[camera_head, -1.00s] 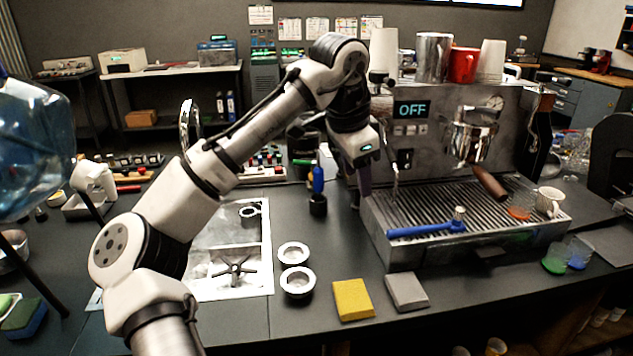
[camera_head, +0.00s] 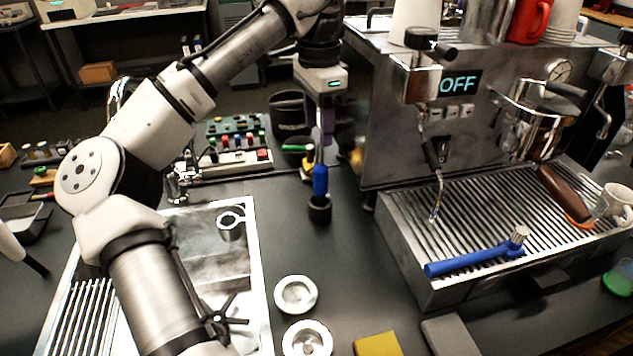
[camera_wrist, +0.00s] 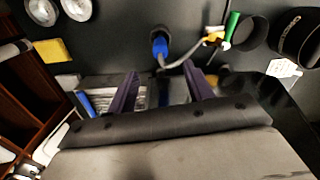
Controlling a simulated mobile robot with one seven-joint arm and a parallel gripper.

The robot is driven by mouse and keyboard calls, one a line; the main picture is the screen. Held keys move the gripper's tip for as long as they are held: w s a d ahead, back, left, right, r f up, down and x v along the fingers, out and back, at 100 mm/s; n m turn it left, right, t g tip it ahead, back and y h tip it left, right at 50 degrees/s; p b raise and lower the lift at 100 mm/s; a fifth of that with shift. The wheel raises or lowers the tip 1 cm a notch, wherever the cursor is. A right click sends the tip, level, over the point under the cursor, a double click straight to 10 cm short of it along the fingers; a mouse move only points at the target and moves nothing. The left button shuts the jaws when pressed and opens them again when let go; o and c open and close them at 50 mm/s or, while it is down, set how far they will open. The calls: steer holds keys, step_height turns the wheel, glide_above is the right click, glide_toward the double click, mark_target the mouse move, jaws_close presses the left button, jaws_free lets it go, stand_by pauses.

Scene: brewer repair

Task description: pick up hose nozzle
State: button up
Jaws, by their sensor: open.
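My gripper (camera_head: 326,125) points down beside the brewer, with purple fingers. In the wrist view its fingers (camera_wrist: 163,76) are apart with nothing held between them. A blue upright piece (camera_head: 320,180) stands in a small black base on the counter below my gripper. It shows just beyond the fingertips in the wrist view (camera_wrist: 159,46), with a grey curved piece (camera_wrist: 190,56) beside it. A green and yellow piece (camera_head: 297,148) lies behind it to the left. It also shows in the wrist view (camera_wrist: 231,26). I cannot tell for sure which of these is the hose nozzle.
The metal brewer (camera_head: 375,120) with its drip tray (camera_head: 400,240) stands close on the right; a blue-handled brush (camera_head: 475,258) lies on the tray. A black container (camera_head: 290,115) is behind. The sink (camera_head: 200,265) is left.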

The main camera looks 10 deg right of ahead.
mark_target(321, 178)
steer(key=f, duration=0.7)
steer(key=shift+s+f+p, duration=0.2)
steer(key=shift+f+p, duration=0.1)
steer(key=shift+p, duration=0.1)
steer(key=shift+w+d+f+p, duration=0.1)
steer(key=shift+f+p, duration=0.4)
steer(key=shift+f, duration=0.85)
steer(key=shift+w+d+f+p, duration=0.1)
steer(key=shift+f+p, duration=0.35)
steer(key=shift+f, duration=0.9)
jaws_close()
